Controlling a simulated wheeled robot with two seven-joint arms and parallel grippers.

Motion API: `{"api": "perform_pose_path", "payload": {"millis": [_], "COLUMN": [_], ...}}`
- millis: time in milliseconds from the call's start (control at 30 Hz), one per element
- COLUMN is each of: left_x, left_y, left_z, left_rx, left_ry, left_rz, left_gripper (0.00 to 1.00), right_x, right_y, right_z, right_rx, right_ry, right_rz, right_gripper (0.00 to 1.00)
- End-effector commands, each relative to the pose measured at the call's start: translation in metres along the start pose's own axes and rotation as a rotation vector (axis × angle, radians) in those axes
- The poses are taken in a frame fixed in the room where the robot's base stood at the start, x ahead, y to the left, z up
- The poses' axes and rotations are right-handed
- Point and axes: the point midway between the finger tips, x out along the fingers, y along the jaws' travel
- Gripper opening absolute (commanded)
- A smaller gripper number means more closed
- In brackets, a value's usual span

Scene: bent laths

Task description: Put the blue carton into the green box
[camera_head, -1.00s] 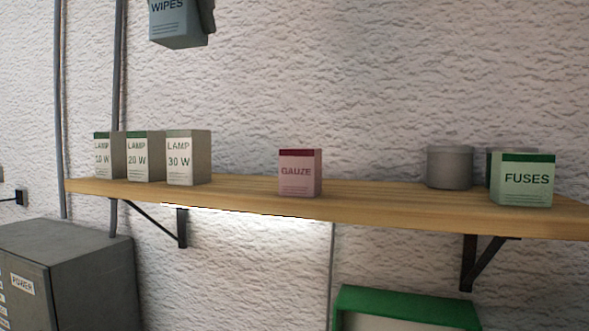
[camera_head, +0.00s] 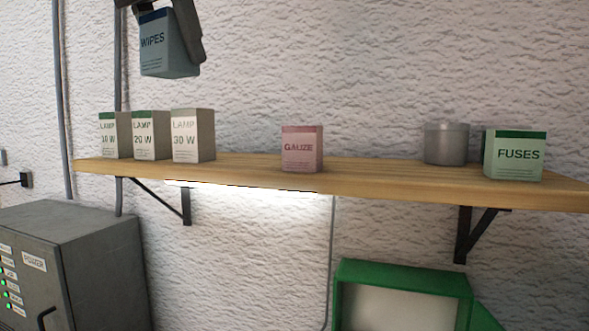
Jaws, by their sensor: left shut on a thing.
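The blue carton (camera_head: 168,60), labelled WIPES, hangs in the air at the upper left, above the lamp cartons and clear of the shelf. My left gripper (camera_head: 172,28) comes in from the top edge and is shut on it. One dark finger shows along the carton's right side; the other is mostly hidden. The green box (camera_head: 400,277) is below the shelf at the bottom right. Its green rim and pale inside show, and its lower part is cut off by the frame. My right gripper is not in view.
A wooden shelf (camera_head: 370,180) carries three lamp cartons (camera_head: 190,137), a pink GAUZE carton (camera_head: 302,150), a grey can (camera_head: 446,144) and a green FUSES carton (camera_head: 514,156). A grey power cabinet (camera_head: 70,265) stands at lower left.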

Motion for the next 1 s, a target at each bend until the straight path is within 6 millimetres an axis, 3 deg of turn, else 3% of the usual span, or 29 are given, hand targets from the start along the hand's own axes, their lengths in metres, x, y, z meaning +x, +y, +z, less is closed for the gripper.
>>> {"api": "perform_pose_path", "payload": {"millis": [500, 1000], "left_x": [0.146, 0.273], "left_y": [0.009, 0.015], "left_z": [-0.079, -0.149], "left_rx": [0.561, 1.067], "left_ry": [0.005, 0.006], "left_rz": [-0.24, -0.453], "left_gripper": [0.28, 0.28], "right_x": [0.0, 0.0], "right_y": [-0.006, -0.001], "right_z": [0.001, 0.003], "right_rx": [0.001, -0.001], "right_ry": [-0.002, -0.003], "right_rz": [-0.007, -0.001], "right_gripper": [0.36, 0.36]}}
